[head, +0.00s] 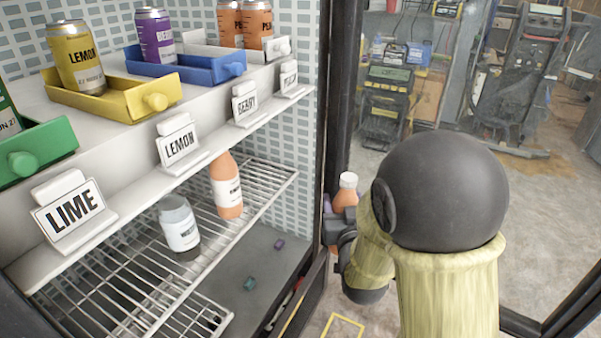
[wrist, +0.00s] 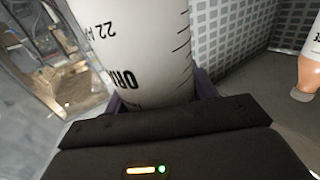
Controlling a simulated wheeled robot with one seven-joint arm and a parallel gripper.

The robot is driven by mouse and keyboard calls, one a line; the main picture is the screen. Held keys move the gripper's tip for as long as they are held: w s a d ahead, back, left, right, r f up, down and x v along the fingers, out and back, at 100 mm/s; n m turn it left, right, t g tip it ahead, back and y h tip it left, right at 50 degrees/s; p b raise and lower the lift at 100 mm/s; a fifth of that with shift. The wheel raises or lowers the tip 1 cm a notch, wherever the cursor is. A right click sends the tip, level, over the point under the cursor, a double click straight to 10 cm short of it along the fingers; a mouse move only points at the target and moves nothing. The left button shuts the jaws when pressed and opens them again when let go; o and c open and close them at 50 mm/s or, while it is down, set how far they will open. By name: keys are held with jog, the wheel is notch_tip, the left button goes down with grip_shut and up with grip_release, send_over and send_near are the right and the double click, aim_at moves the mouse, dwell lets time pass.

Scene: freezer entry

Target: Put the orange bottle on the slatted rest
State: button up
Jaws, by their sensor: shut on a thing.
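My gripper (head: 337,213) is shut on an orange bottle with a pale cap (head: 347,196), just outside the freezer's right frame. In the wrist view the held bottle (wrist: 148,45) shows a large white label with black print, between my purple fingers (wrist: 160,95); its ends are out of view. The slatted rest appears to be the wire rack (head: 262,182) inside the freezer, left of my gripper. A second orange bottle (head: 228,186) and a grey bottle with a white label (head: 180,228) stand upright on it.
Above the rack, a white shelf carries a yellow tray (head: 120,103), blue tray (head: 190,68) and green tray (head: 40,150), with cans and name signs such as LEMON (head: 180,146). The dark door frame (head: 335,95) stands between my gripper and the rack. Two small blocks lie below.

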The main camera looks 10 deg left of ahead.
jog(key=w+d+f+m+h+p, duration=0.1)
jog(key=d+f+h, duration=0.3)
jog(key=d+f, duration=0.4)
jog(key=w+d+f+m+h+p, duration=0.1)
jog(key=d+f+m+h+p, duration=0.3)
jog(key=d+f, duration=0.4)
jog(key=d, duration=0.5)
jog(key=shift+d+f+m+h, duration=0.2)
jog(key=shift+f+m+h, duration=0.1)
jog(key=shift+f, duration=0.1)
jog(key=shift+a, duration=0.1)
